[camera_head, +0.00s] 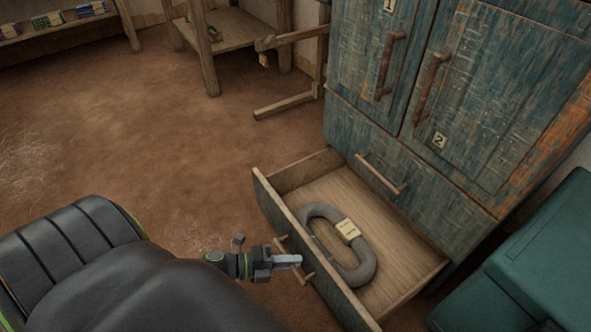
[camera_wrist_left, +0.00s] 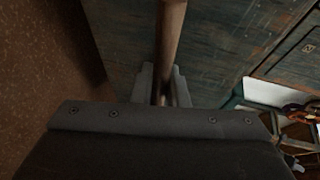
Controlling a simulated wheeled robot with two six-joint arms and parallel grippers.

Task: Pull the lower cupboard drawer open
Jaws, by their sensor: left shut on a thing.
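The lower cupboard drawer (camera_head: 315,258) stands pulled out from the blue-green cupboard (camera_head: 410,175), and its wooden inside shows. A grey ring-shaped bundle (camera_head: 366,262) with a pale label lies in it. The drawer's bar handle (camera_head: 307,277) is on its front panel. My left gripper (camera_head: 297,262) is at this handle, shut on it. In the left wrist view the handle bar (camera_wrist_left: 170,45) runs between the two fingers (camera_wrist_left: 161,88). My right gripper is in neither view.
A closed upper drawer with a handle (camera_head: 381,174) and two numbered doors are above. A teal box (camera_head: 545,265) stands to the right of the drawer. A wooden frame (camera_head: 215,45) and a low shelf (camera_head: 70,28) are at the back. The brown floor (camera_head: 130,130) to the left is clear.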

